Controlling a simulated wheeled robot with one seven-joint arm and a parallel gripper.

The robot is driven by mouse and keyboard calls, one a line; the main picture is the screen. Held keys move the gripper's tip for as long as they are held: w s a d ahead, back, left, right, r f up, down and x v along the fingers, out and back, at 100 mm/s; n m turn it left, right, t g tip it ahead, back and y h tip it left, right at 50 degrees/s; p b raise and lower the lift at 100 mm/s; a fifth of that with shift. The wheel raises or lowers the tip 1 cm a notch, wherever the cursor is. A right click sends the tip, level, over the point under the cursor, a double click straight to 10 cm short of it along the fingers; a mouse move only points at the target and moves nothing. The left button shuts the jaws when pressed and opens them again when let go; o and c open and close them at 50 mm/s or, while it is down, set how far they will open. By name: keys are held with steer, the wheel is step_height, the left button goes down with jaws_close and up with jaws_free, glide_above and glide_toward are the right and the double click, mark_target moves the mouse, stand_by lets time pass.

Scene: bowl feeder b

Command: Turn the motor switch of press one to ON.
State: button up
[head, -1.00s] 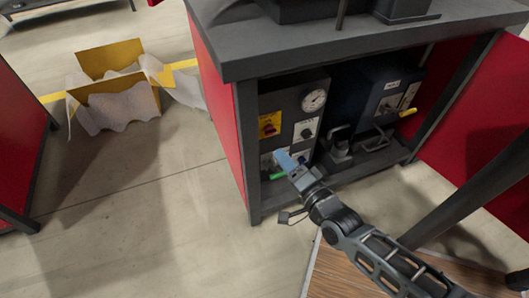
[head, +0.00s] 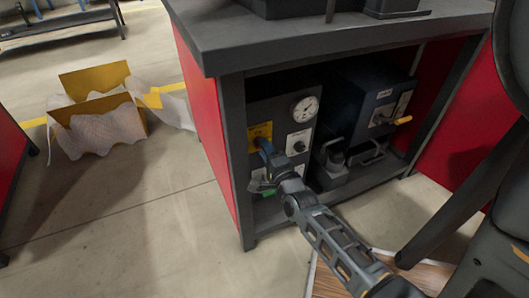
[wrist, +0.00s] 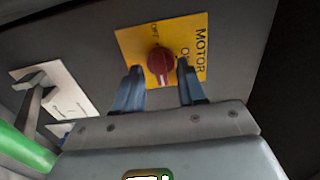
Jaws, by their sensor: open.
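The motor switch is a red knob (wrist: 160,61) on a yellow plate (wrist: 192,35) lettered MOTOR, fixed to a grey panel. In the wrist view my gripper (wrist: 160,80) is open, with one blue finger on each side of the knob. The right finger looks close to the knob; I cannot tell whether either finger touches it. In the head view the yellow plate (head: 259,131) shows on the left of the press panel (head: 281,110), and my gripper (head: 264,148) covers the knob.
A gauge (head: 305,109) and a small knob plate (head: 298,143) sit right of the switch. A green handle (wrist: 24,148) is at the left in the wrist view. The dark bench top (head: 330,40) overhangs the panel. A second dark unit (head: 375,108) stands to the right.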

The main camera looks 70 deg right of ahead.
steer(key=shift+w+d, duration=0.15)
steer(key=shift+d, duration=0.05)
jaws_close()
stand_by(0.3)
